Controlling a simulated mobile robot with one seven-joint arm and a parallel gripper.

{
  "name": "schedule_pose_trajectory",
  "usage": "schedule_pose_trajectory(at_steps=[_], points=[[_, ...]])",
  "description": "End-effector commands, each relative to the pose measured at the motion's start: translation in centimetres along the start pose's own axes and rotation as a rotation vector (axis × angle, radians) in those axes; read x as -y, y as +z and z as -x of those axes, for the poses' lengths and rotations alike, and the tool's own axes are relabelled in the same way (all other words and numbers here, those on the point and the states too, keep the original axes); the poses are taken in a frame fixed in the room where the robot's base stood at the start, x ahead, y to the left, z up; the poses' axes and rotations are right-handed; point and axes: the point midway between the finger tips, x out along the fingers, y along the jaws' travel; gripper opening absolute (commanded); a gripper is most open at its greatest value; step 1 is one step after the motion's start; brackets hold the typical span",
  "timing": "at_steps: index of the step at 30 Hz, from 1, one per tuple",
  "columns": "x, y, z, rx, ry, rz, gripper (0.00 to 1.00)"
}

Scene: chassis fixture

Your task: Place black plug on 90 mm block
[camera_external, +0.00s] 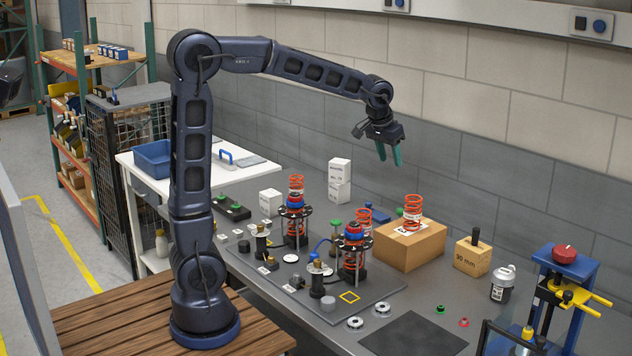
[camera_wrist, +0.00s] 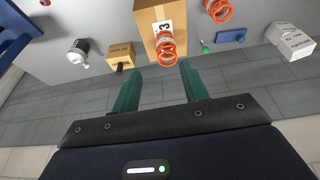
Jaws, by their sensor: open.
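A wooden block (camera_external: 471,259) with dark lettering, which looks like "90 mm", stands on the grey bench right of the cardboard box. A black plug (camera_external: 476,237) stands upright at its top; how deep it sits cannot be told. The wrist view shows the same block (camera_wrist: 121,51) with the dark plug (camera_wrist: 119,67) at upper left. My gripper (camera_external: 389,154) hangs high above the bench, pointing down, left of the block and well apart from it. Its green fingers are spread and empty, also in the wrist view (camera_wrist: 158,68).
A cardboard box (camera_external: 411,247) carries an orange spring (camera_external: 413,212). Spring assemblies (camera_external: 353,250) stand on a dark plate at centre. A grey canister (camera_external: 503,284) and a blue press with a red knob (camera_external: 564,254) are at right. A black mat (camera_external: 413,336) lies bare in front.

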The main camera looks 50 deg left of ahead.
Motion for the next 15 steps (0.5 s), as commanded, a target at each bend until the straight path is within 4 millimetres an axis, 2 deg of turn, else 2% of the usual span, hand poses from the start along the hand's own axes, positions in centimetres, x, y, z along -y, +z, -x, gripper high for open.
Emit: schedule_pose_trajectory(at_steps=[1, 6, 15], points=[[1.3, 1.4, 1.2, -0.006, 0.001, 0.003, 0.44], [4.6, 6.2, 3.9, -0.017, 0.002, 0.003, 0.44], [9.3, 15.5, 7.1, -0.037, 0.001, 0.001, 0.44]])
